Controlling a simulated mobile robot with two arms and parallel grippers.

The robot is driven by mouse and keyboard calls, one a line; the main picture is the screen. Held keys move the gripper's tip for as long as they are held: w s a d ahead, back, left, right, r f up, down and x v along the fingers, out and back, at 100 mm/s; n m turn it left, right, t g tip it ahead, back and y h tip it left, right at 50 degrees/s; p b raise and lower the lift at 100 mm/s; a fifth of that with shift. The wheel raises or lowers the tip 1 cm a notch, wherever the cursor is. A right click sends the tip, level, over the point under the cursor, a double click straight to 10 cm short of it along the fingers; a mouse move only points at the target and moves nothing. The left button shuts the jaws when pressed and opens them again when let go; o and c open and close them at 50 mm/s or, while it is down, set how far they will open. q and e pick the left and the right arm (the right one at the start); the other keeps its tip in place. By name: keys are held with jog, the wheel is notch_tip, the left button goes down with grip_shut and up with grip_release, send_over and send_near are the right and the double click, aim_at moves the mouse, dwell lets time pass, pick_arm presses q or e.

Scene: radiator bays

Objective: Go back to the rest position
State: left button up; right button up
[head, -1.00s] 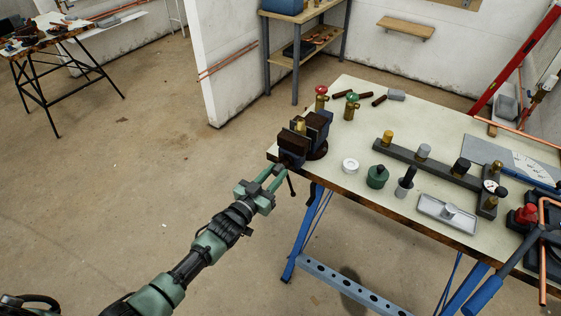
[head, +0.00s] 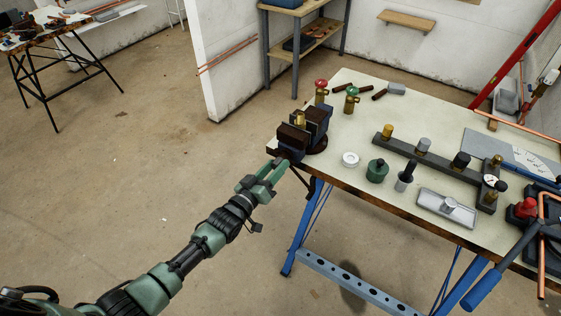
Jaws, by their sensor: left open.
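My left gripper (head: 277,169) is open, with its two green fingers pointing toward the vise (head: 298,138) at the near left corner of the workbench (head: 350,120). The fingertips are close to the vise; I cannot tell whether they touch its handle. A brass fitting (head: 300,119) stands upright in the vise jaws. My right gripper does not show.
On the bench are valves with a red knob (head: 321,90) and a green knob (head: 352,97), a white tape roll (head: 350,159), a green pot (head: 376,171), a dark manifold bar (head: 440,163) and a grey tray (head: 446,208). Open floor (head: 140,190) lies left of the bench.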

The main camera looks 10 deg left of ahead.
pick_arm(q)
jog(key=m, duration=0.4)
jog(key=shift+m, duration=0.3)
jog(key=m, duration=0.2)
jog(key=shift+m, duration=0.3)
jog(key=m, duration=0.2)
jog(key=m+b, duration=0.1)
jog(key=m, duration=0.1)
jog(key=shift+f+m, duration=0.2)
jog(key=shift+m, duration=0.1)
jog(key=m+b, duration=0.1)
jog(key=m, duration=0.1)
jog(key=shift+m, duration=0.4)
jog(key=m+b, duration=0.4)
jog(key=m, duration=0.7)
jog(key=shift+f, duration=0.1)
jog(key=m, duration=0.3)
jog(key=shift+r+b, duration=0.25)
jog(key=shift+b, duration=0.1)
jog(key=shift+s, duration=0.15)
